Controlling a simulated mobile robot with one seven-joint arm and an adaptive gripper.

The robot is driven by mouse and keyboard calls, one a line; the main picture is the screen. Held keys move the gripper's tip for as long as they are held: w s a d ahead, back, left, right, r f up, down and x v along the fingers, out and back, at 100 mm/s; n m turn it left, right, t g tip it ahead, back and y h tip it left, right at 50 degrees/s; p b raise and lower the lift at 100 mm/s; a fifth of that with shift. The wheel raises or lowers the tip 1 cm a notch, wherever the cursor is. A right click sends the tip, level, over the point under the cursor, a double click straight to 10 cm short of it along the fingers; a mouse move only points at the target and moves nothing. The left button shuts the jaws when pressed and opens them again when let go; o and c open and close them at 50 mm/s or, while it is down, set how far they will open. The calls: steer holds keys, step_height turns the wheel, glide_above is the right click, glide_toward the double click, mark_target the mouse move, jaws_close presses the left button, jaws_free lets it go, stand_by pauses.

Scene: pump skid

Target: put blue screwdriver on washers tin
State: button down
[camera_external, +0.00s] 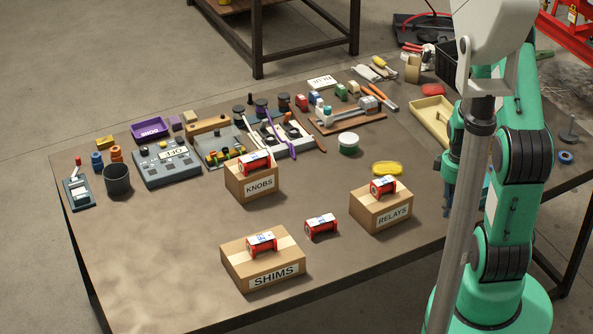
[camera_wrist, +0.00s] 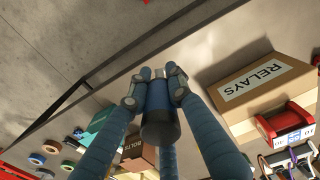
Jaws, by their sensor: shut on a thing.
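My gripper (camera_external: 449,195) is partly hidden behind a grey pole in the external view, over the right part of the table. In the wrist view its blue fingers (camera_wrist: 155,88) are closed around a blue cylinder (camera_wrist: 158,100) with a dark end. It looks like a handle, but I cannot tell whether it is the blue screwdriver; no shaft shows. No label reading washers is legible. A green tin with a white lid (camera_external: 348,143) and a yellow round lid or dish (camera_external: 387,168) stand on the table, apart from my gripper.
Boxes marked RELAYS (camera_external: 381,212), KNOBS (camera_external: 252,184) and SHIMS (camera_external: 263,268) each carry a red-ended part. Another such part (camera_external: 321,226) lies between them. A tan tray (camera_external: 433,120) lies behind my gripper. The front left of the table is clear.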

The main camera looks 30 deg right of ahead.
steer(key=w+a+r+n+p, duration=0.1)
steer(key=w+a+n+p, duration=0.1)
steer(key=w, duration=1)
steer(key=w+a+r+n+p, duration=0.1)
steer(key=w+a+n+p, duration=0.2)
steer(key=w, duration=0.8)
steer(key=w+a+r+n+p, duration=0.1)
steer(key=w+a+n+p, duration=0.2)
steer(key=w, duration=0.9)
steer(key=shift+w+r, duration=0.3)
steer(key=shift+r, duration=0.1)
steer(key=p, duration=0.1)
glide_above(349, 137)
steer(key=shift+s+a+f, duration=0.1)
steer(key=shift+f, duration=0.6)
steer(key=shift+f, duration=1.8)
steer(key=shift+f, duration=0.1)
